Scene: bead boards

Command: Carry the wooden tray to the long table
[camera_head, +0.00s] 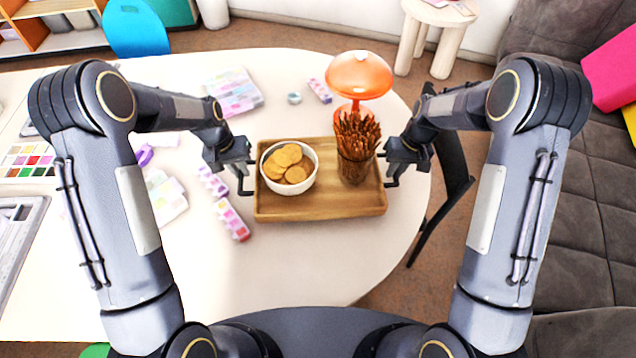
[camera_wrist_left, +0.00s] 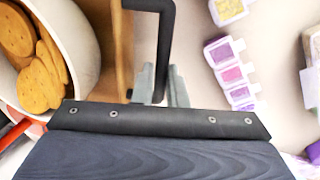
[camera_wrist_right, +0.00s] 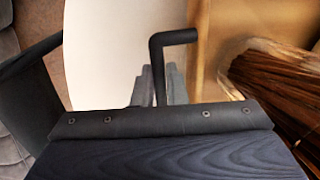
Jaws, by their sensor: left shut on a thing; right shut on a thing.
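The wooden tray (camera_head: 320,206) is at the middle of the head view, over the rounded end of a pale table; I cannot tell whether it touches the top. It carries a white bowl of round biscuits (camera_head: 288,167) on the left and a glass of brown sticks (camera_head: 355,150) on the right. My left gripper (camera_head: 243,180) is shut on the tray's black left handle, which also shows in the left wrist view (camera_wrist_left: 163,45). My right gripper (camera_head: 392,172) is shut on the black right handle, which also shows in the right wrist view (camera_wrist_right: 158,65).
The pale table (camera_head: 290,270) holds an orange lamp (camera_head: 360,75) behind the tray and bead boxes (camera_head: 232,218) left of it. A black chair (camera_head: 445,190) stands at the table's right edge. A grey sofa (camera_head: 590,200) fills the right side.

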